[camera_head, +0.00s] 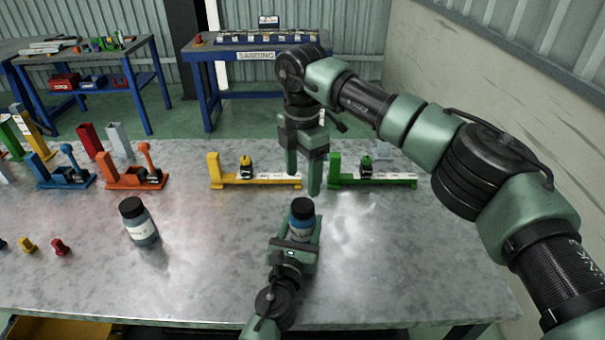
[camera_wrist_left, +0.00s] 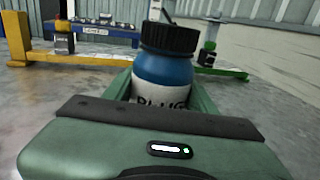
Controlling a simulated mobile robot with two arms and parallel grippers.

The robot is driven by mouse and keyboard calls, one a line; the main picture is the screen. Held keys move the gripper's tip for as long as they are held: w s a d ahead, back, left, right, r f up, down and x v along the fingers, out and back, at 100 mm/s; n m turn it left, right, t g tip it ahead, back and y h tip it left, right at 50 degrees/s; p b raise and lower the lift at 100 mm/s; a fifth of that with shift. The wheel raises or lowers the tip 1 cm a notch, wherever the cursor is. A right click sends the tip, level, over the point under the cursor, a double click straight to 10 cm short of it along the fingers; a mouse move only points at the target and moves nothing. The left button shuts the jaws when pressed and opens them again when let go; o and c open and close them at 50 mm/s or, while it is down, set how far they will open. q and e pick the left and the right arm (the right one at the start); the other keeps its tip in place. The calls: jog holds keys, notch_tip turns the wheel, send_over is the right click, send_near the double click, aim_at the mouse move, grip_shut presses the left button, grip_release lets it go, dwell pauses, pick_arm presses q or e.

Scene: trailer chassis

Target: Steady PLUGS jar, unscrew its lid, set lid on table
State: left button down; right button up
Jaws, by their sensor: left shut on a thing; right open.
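The PLUGS jar (camera_head: 300,226) is blue with a white label and a black lid (camera_head: 302,208). It stands upright near the front middle of the metal table. My left gripper (camera_head: 297,238) is shut around the jar's body; the label (camera_wrist_left: 160,104) and the black lid (camera_wrist_left: 169,38) also show in the left wrist view. The lid is on the jar. My right gripper (camera_head: 304,176) is open and empty, pointing down above and behind the jar, apart from the lid.
A second dark-lidded jar (camera_head: 139,222) stands to the left. A yellow fixture (camera_head: 235,183) and a green fixture (camera_head: 375,181) stand behind. Blue (camera_head: 62,178) and orange (camera_head: 130,178) toggle fixtures are at the left. The table (camera_head: 420,255) is clear at right.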

aim_at(302, 205)
pick_arm(q)
jog(key=shift+f, duration=0.1)
pick_arm(e)
jog(key=shift+m, duration=1)
jog(key=shift+f, duration=0.15)
jog(key=shift+m, duration=0.3)
jog(key=shift+f, duration=3.85)
